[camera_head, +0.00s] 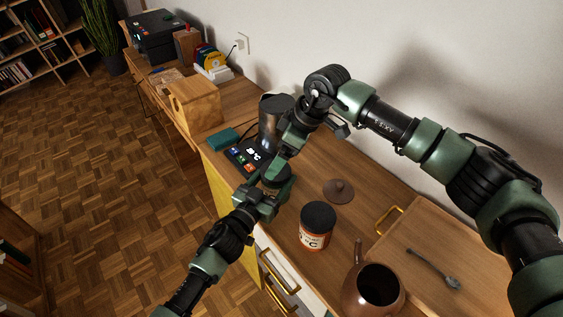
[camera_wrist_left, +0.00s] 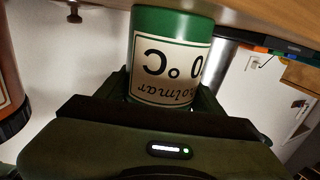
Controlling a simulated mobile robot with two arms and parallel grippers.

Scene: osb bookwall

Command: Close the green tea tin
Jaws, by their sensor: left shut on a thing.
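The green tea tin (camera_wrist_left: 172,22) shows in the left wrist view, upside down in the picture, with a pale label. My left gripper (camera_wrist_left: 165,92) is shut on it, one finger on each side. The tin's lid end is hidden behind the gripper body, so I cannot tell whether a lid is on it. In the head view my left gripper (camera_head: 268,195) is over the counter's front edge, and the tin is mostly hidden. My right gripper (camera_head: 277,172) reaches down from above, close over the left one. Its fingers are too overlapped to read.
A red tin with a black lid (camera_head: 315,236) stands close right of the grippers. A brown lid (camera_head: 339,190) lies behind it. A brown teapot (camera_head: 358,296) and a spoon (camera_head: 436,268) on a tray (camera_head: 440,240) are nearer. A dark kettle (camera_head: 272,112) stands behind the grippers.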

